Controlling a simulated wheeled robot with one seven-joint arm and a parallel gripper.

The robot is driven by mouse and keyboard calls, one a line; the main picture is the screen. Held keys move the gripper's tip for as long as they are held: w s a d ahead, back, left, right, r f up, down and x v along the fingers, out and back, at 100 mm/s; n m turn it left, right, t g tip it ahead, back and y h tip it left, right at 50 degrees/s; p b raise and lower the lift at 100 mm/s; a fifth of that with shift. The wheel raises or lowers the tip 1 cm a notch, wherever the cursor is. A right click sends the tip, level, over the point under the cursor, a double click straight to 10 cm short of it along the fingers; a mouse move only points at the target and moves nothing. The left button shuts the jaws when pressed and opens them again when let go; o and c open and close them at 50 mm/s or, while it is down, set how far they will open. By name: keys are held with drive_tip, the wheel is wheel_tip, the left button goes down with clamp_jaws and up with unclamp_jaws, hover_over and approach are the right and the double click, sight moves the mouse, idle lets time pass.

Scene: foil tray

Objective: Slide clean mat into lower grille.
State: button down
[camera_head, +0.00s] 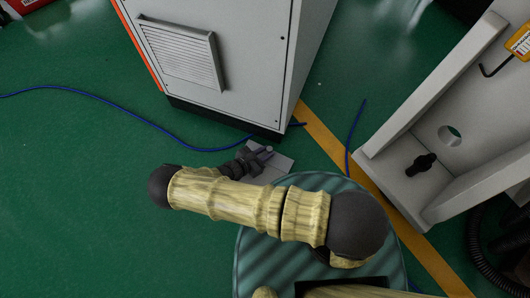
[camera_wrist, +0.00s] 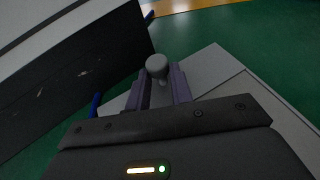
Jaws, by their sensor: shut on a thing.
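A flat grey mat (camera_head: 283,164) shows in the head view beside the foot of the cabinet, partly hidden behind my arm. In the wrist view the grey mat (camera_wrist: 214,68) spreads under and right of the fingers, with a paler section along its right. A round grey knob (camera_wrist: 157,66) stands up between the fingers. My gripper (camera_head: 264,153) is shut on this knob; it also shows in the wrist view (camera_wrist: 160,88). A louvred grille (camera_head: 178,52) is on the cabinet's front. No second, lower grille can be made out.
The grey cabinet (camera_head: 238,60) has a dark base (camera_wrist: 85,80) close to the left of the fingers. Blue cables (camera_head: 120,103) lie on the green floor. A large pale machine frame (camera_head: 440,130) stands at right. Open floor (camera_head: 80,200) lies at left.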

drive_tip(key=shift+r+p, duration=2.4)
drive_tip(key=shift+r, duration=0.4)
wheel_tip(320, 180, up, 19)
drive_tip(key=p, duration=1.7)
idle(0.4)
